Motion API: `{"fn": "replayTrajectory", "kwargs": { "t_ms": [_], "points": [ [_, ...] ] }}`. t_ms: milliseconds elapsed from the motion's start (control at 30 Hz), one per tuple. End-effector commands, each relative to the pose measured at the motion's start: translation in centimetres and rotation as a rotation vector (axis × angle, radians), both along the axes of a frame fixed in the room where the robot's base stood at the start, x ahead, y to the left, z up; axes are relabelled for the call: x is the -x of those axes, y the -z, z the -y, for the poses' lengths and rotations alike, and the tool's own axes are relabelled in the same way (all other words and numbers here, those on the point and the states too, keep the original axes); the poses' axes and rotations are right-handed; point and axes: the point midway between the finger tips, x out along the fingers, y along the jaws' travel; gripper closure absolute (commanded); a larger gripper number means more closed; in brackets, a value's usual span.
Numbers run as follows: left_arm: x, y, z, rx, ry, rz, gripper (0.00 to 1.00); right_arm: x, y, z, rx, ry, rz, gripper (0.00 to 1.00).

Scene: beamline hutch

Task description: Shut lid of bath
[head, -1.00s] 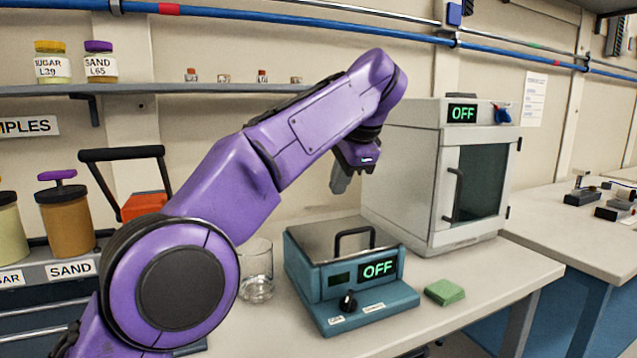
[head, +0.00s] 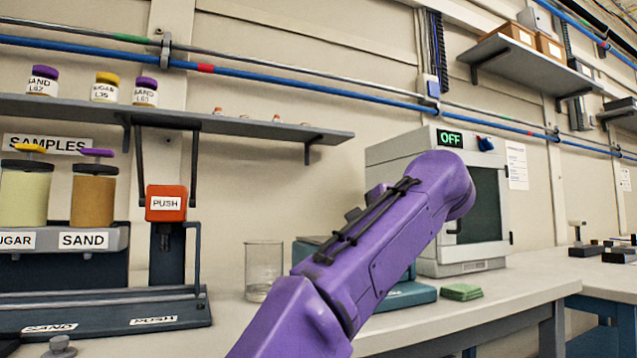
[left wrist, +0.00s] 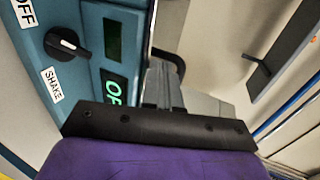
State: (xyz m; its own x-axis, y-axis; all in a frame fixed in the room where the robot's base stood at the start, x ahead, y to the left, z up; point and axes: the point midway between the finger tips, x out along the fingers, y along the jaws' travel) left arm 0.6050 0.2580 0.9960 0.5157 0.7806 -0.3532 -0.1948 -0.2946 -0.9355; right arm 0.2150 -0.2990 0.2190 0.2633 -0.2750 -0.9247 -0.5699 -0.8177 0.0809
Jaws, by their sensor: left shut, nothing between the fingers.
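The bath is a teal box; in the head view my left arm covers most of it, leaving its back left corner (head: 310,241) and front base (head: 408,296) showing. In the left wrist view its teal front (left wrist: 84,20) shows a dark knob, a SHAKE label and a green lit display. A dark handle (left wrist: 172,62) shows just past my fingers. The lid is mostly hidden now, so I cannot tell its exact angle. My left gripper (left wrist: 165,88) is shut and empty, close to the bath's top front edge; whether it touches is unclear. My right gripper is out of view.
A glass beaker (head: 263,268) stands left of the bath. A green pad (head: 461,291) lies to its right. A white oven (head: 393,150) reading OFF stands behind. A dispenser with a red PUSH block (head: 166,203) is at left.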

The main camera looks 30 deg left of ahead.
Motion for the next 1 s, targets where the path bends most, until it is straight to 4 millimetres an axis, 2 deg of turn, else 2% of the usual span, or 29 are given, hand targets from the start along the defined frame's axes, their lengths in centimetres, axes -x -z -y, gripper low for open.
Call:
{"fn": "replayTrajectory", "kwargs": {
  "t_ms": [133, 633, 1000],
  "points": [
    [0.0, 0.4, 0.1, -0.012, 0.001, 0.009, 1.00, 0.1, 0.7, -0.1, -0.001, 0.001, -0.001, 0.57],
    [0.1, 0.2, 0.4, -0.014, 0.002, 0.009, 1.00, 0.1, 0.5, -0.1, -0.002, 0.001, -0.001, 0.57],
    [3.0, -3.0, 5.9, -0.017, -0.005, 0.011, 1.00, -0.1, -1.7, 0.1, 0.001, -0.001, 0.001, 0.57]
  ]
}}
